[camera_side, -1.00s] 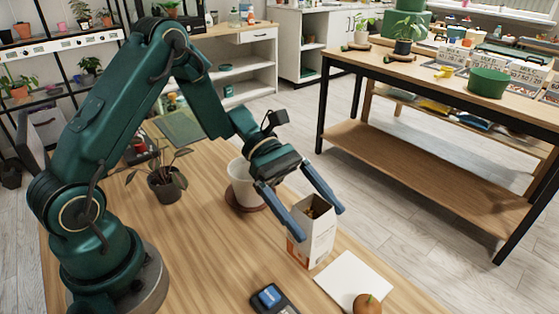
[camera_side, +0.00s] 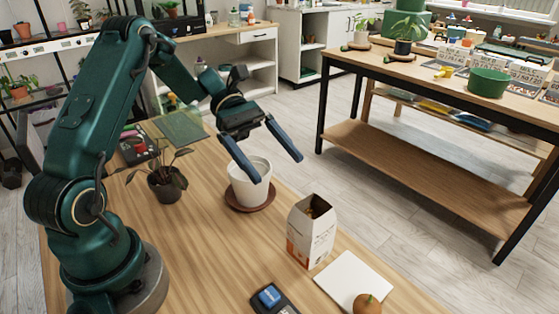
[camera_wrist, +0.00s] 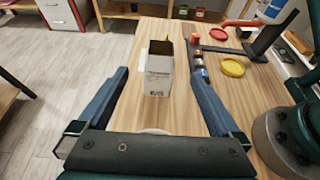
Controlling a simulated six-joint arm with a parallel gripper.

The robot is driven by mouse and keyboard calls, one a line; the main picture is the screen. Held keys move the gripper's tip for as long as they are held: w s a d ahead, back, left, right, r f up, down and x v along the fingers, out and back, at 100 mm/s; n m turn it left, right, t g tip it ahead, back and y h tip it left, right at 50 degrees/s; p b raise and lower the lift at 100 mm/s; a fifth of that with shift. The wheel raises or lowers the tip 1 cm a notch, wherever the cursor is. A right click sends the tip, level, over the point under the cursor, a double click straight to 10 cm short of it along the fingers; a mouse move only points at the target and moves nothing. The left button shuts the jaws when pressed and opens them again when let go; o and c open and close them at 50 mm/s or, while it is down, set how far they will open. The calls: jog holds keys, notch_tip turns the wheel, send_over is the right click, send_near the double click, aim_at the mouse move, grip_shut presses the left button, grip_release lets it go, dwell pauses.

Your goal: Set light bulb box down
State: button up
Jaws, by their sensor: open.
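The light bulb box (camera_side: 311,238), a white carton with orange marks and an open top, stands upright on the wooden table (camera_side: 210,260). It also shows upright in the wrist view (camera_wrist: 158,76), ahead of the fingers. My gripper (camera_side: 278,170) is open and empty, raised above and behind the box, near the white pot. No finger touches the box in the side view. In the wrist view both blue fingers (camera_wrist: 159,82) are spread wide.
A white pot (camera_side: 247,190) on a brown saucer (camera_side: 238,208) stands below my gripper. A potted plant (camera_side: 166,183) is left of it. A white square (camera_side: 350,276), a round orange-brown object (camera_side: 367,303) and a dark tray (camera_side: 285,306) with a blue item lie near the box.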

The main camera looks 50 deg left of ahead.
jog(key=s+r+m+t+y, duration=0.2)
jog(key=s+m+y, duration=0.4)
jog(key=m, duration=0.3)
jog(key=s+d+r+m+t+y, duration=0.1)
jog(key=s+m+t+y, duration=0.2)
jog(key=s+m+y, duration=0.4)
jog(key=shift+d+r+m+t, duration=0.25)
jog(key=shift+r+m+t, duration=0.1)
jog(key=shift+m, duration=0.65)
